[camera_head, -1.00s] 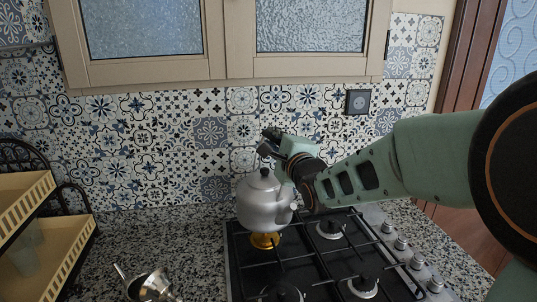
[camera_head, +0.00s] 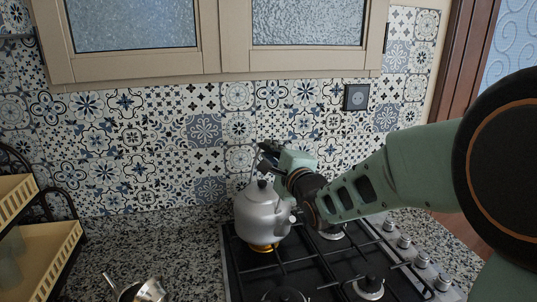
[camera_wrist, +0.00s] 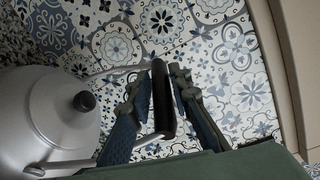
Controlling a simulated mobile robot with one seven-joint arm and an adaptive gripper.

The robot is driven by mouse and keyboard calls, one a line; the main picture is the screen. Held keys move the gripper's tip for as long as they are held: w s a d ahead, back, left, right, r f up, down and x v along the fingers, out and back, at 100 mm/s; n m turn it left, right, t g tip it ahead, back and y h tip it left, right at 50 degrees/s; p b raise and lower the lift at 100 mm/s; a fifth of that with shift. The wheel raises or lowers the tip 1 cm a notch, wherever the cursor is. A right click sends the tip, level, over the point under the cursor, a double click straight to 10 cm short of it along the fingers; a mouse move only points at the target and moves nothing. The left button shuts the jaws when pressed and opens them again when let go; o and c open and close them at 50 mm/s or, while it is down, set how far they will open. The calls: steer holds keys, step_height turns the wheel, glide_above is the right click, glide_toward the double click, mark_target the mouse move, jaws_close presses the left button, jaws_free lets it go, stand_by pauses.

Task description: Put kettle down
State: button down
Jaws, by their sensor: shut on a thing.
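A silver kettle (camera_head: 260,213) with a black lid knob is at the back left burner of the black gas stove (camera_head: 290,272). An orange glow (camera_head: 264,247) shows right under its base; I cannot tell whether the base touches the grate. My gripper (camera_head: 270,155) is above the kettle, at the handle. In the wrist view my gripper (camera_wrist: 163,97) has its two ridged fingers on either side of the dark handle grip (camera_wrist: 163,98), shut on it. The kettle body (camera_wrist: 45,115) fills the left of that view, with its lid knob showing.
A tiled wall (camera_head: 150,140) stands close behind the stove, with a cabinet (camera_head: 230,60) above. A metal pot (camera_head: 145,291) is on the speckled counter at the front left. A two-tier rack (camera_head: 45,255) stands at far left. Knobs (camera_head: 421,260) line the stove's right side.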

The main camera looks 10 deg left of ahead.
steer(key=shift+r, duration=0.1)
steer(key=shift+f, duration=0.2)
steer(key=c, duration=1.8)
jaws_free()
steer(key=shift+f, duration=0.1)
steer(key=shift+o, duration=0.2)
steer(key=v, duration=1)
steer(key=shift+p, duration=0.45)
